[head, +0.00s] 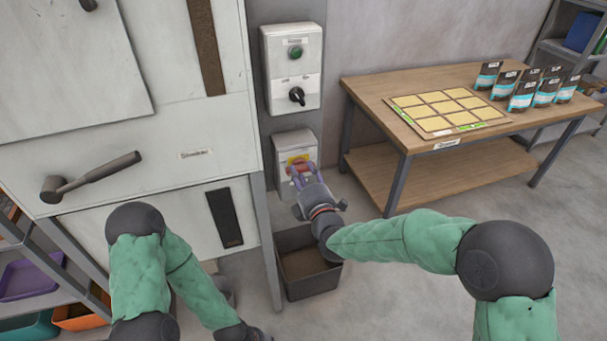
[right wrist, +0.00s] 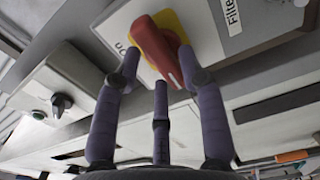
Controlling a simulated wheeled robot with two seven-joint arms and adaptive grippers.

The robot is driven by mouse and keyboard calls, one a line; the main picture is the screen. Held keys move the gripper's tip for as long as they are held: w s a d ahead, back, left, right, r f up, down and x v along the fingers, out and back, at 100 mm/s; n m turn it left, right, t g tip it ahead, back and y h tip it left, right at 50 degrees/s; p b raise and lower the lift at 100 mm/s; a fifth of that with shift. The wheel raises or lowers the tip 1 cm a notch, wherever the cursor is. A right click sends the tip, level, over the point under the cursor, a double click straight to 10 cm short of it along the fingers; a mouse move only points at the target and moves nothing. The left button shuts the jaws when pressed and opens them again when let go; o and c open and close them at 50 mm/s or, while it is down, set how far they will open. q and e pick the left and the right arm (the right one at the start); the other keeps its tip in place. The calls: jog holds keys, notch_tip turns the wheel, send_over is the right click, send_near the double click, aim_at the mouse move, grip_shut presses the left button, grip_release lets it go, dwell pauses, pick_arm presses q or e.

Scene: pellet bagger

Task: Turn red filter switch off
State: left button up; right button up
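The red filter switch (right wrist: 157,48) is a red rotary handle on a yellow plate, on a light box with a partly visible "Filter" label. In the head view, the switch box (head: 294,150) is low on the grey post, and my right gripper (head: 302,170) is right in front of it. In the right wrist view, the fingers of my right gripper (right wrist: 160,75) are spread, with the handle's lower end between their tips. Contact is hard to tell. The handle lies at a slant in this view. My left arm hangs at the bottom left; its gripper is out of frame.
Above is a control box (head: 292,68) with a green button and black knob. A dark bin (head: 305,270) stands on the floor below. A wooden table (head: 370,85) with a yellow-squared board (head: 445,108) and several pouches stands right. The white machine cabinet (head: 190,130) is left.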

jog(key=shift+s, duration=0.1)
dwell(0.3)
jog(key=v, duration=1.1)
jog(key=shift+s, duration=0.35)
jog(key=shift+d, duration=0.15)
